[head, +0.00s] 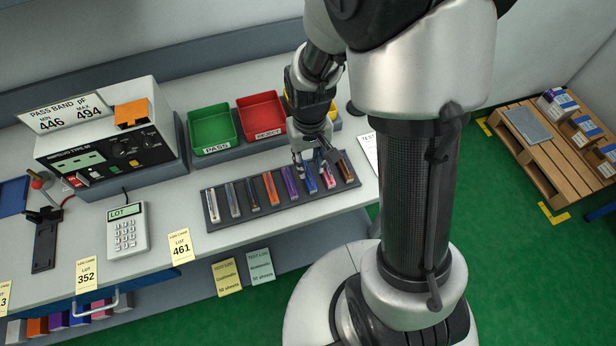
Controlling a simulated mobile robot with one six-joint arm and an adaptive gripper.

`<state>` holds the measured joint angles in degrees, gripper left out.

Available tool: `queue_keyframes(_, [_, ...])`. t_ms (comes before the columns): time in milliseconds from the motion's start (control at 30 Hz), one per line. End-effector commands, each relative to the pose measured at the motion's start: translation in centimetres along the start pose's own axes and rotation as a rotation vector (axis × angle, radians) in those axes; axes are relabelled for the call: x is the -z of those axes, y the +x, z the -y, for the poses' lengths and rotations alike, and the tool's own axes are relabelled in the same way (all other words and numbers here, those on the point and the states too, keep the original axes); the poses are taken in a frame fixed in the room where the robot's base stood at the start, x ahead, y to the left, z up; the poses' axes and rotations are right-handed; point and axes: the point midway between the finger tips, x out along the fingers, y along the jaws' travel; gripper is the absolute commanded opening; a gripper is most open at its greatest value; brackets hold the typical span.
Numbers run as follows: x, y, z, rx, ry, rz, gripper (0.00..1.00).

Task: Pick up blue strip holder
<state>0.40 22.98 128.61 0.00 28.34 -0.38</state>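The blue strip holder (310,182) lies in a dark slotted rack (216,222) on the bench, towards the right end of a row of strip holders. A purple holder (289,183) is on its left and a pinkish-red one (327,177) is on its right. My gripper (311,169) points down over the blue holder's far end, with its fingers apart. The gripper partly hides the far ends of the nearby holders. I cannot tell whether a finger touches the blue holder.
Behind the rack are a green PASS bin (212,129) and a red REJECT bin (262,117). A meter (104,145) and a keypad device (127,229) stand to the left. The bench's front edge is just in front of the rack.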

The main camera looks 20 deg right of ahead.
Motion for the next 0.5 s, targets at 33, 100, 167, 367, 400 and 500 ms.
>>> queue_keyframes(33, [0.0,1.2,0.1,0.0,-0.001,0.004,0.27])
queue_keyframes(100, [0.1,2.4,0.3,0.0,0.0,0.004,0.27])
queue_keyframes(167, [0.0,3.2,0.3,0.0,0.0,0.005,0.27])
queue_keyframes(367, [0.1,3.8,0.2,0.0,0.0,0.001,0.27])
queue_keyframes(400, [0.1,3.8,0.2,0.0,0.0,0.001,0.27])
queue_keyframes(500, [0.1,3.8,0.2,0.0,0.0,0.001,0.24])
